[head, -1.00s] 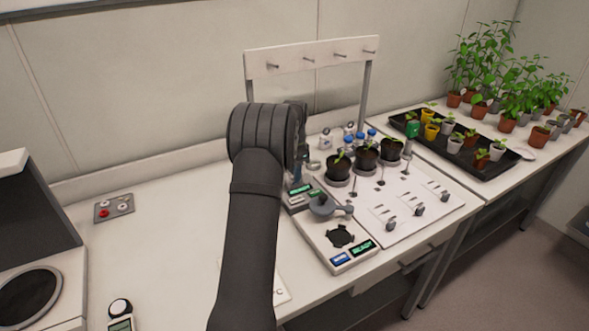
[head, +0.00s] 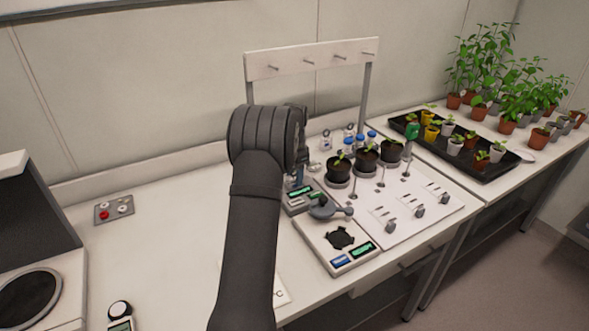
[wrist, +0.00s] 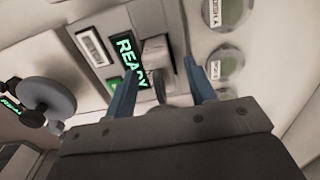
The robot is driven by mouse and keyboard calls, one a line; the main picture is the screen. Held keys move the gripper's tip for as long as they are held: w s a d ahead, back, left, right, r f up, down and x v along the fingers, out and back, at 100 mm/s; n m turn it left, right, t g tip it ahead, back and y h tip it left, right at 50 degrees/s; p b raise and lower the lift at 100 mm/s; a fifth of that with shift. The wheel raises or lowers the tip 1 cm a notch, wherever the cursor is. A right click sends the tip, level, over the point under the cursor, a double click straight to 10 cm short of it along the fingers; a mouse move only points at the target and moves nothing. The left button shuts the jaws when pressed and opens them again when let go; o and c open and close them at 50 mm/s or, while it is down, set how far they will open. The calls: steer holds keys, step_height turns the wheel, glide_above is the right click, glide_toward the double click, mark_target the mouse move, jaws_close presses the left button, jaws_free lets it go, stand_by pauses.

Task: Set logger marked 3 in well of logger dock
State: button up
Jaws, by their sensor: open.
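My gripper (wrist: 162,62) is open in the wrist view, with one blue finger on each side of a small pale grey block (wrist: 155,50). The block stands at a device with a green READY screen (wrist: 130,57), which I take to be the logger dock; it also shows in the head view (head: 297,199). I take the block to be the logger, but no number 3 is readable. Its lower part and the well are partly hidden, so I cannot tell how fully it is seated. In the head view my arm hides most of the gripper (head: 299,180).
A grey round-headed part (wrist: 47,95) is close left in the wrist view. A second READY device (head: 338,246) stands in front. Potted seedlings (head: 366,160) and a white board (head: 425,195) are to the right. The bench left of my arm is mostly clear.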

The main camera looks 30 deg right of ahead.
step_height(320, 180, up, 17)
steer(key=shift+r, duration=0.2)
stand_by(0.5)
step_height(320, 180, down, 17)
steer(key=shift+f, duration=0.2)
stand_by(0.4)
step_height(320, 180, up, 17)
step_height(320, 180, down, 17)
steer(key=shift+f, duration=0.1)
step_height(320, 180, up, 8)
steer(key=shift+f, duration=0.1)
steer(key=shift+r, duration=0.7)
